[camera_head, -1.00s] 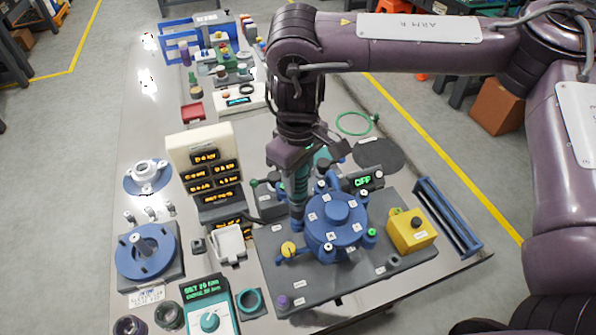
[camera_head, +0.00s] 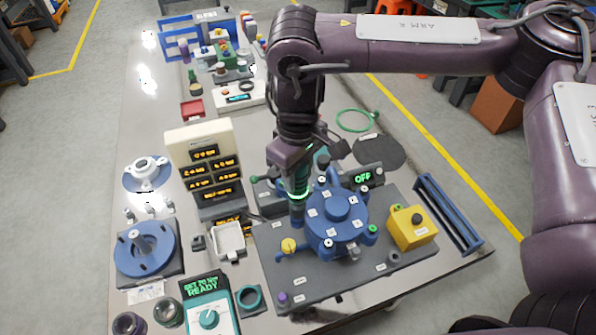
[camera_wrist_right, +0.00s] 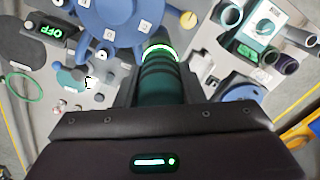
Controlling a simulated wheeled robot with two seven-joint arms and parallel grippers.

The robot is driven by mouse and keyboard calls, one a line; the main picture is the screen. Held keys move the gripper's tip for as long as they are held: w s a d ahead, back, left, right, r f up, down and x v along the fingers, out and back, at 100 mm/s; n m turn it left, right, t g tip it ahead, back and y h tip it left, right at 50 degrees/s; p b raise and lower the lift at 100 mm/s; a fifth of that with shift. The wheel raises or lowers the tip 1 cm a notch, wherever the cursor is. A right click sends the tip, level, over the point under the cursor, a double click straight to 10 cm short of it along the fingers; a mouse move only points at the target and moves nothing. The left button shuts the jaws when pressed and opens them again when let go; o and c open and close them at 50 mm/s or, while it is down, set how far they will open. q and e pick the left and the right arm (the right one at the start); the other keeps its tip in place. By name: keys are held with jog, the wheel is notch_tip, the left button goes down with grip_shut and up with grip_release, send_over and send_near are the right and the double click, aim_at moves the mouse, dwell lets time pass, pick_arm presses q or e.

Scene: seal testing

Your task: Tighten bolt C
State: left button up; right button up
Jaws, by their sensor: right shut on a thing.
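My right gripper (camera_head: 292,160) is shut on a teal, ribbed driver tool (camera_head: 298,200). The tool stands near upright with a bright green ring lit on it; it also shows in the right wrist view (camera_wrist_right: 160,80). Its lower end is at the left rim of the blue round vessel (camera_head: 337,213), which has small white labels on its lid. The vessel also shows in the wrist view (camera_wrist_right: 105,22). Bolt C cannot be picked out, and contact under the tool is hidden. My left gripper is not in view.
The vessel stands on a dark baseplate (camera_head: 345,285) with a yellow button box (camera_head: 411,228) at its right. A teal controller (camera_head: 208,312) with a lit green display stands front left. A cream display panel (camera_head: 203,150) stands left of my arm. A display reads OFF.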

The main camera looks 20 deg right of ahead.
jog(key=shift+f+p, duration=0.1)
jog(key=shift+p, duration=0.2)
dwell(0.4)
dwell(0.5)
notch_tip(320, 180, up, 5)
jog(key=p, duration=0.5)
jog(key=shift+p, duration=0.4)
